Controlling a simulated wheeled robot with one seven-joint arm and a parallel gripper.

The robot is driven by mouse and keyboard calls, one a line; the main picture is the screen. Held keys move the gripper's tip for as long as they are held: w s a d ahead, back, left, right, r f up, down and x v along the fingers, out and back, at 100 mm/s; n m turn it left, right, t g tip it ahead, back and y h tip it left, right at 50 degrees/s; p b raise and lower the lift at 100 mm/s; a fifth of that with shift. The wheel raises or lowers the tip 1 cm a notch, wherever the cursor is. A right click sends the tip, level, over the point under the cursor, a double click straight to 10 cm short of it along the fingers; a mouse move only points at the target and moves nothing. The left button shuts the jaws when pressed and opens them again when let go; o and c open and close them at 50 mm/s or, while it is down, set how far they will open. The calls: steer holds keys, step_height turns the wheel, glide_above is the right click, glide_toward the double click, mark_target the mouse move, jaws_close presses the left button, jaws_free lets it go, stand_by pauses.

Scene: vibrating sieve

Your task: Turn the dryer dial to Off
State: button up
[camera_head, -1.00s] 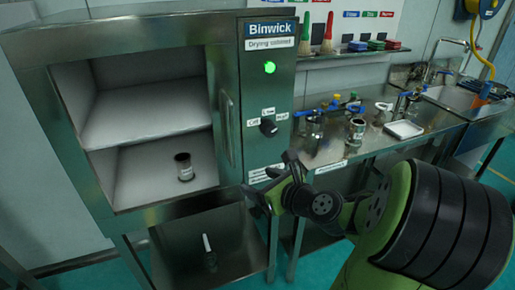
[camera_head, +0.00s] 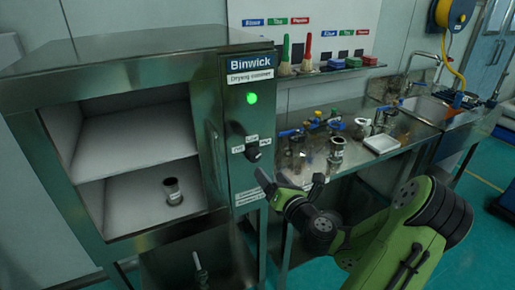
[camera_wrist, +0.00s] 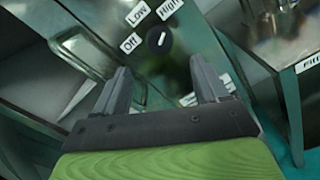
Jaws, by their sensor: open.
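The dryer dial (camera_head: 253,152) is a dark round knob on the front panel of the steel drying cabinet (camera_head: 240,105). In the wrist view the dial (camera_wrist: 158,41) has a white mark pointing towards the High label (camera_wrist: 170,8), away from the Off label (camera_wrist: 130,43). The Low label (camera_wrist: 137,13) lies between them. My gripper (camera_head: 291,182) is open and empty, below and in front of the dial. In the wrist view its two fingers (camera_wrist: 160,72) point towards the panel, with the dial beyond and between them. They look apart from it.
A green lamp (camera_head: 252,98) glows above the dial. A small jar (camera_head: 173,191) stands inside the open cabinet. To the right, a steel bench holds jars with blue-handled items (camera_head: 318,122), a white tray (camera_head: 382,143) and a sink (camera_head: 420,108).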

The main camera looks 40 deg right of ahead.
mark_target(255, 158)
steer(key=p+x, duration=0.1)
steer(key=x, duration=0.8)
steer(key=shift+w+f+p, duration=0.1)
steer(key=shift+w+p, duration=0.1)
steer(key=shift+p, duration=0.2)
steer(key=c, duration=1)
steer(key=shift+c, duration=0.2)
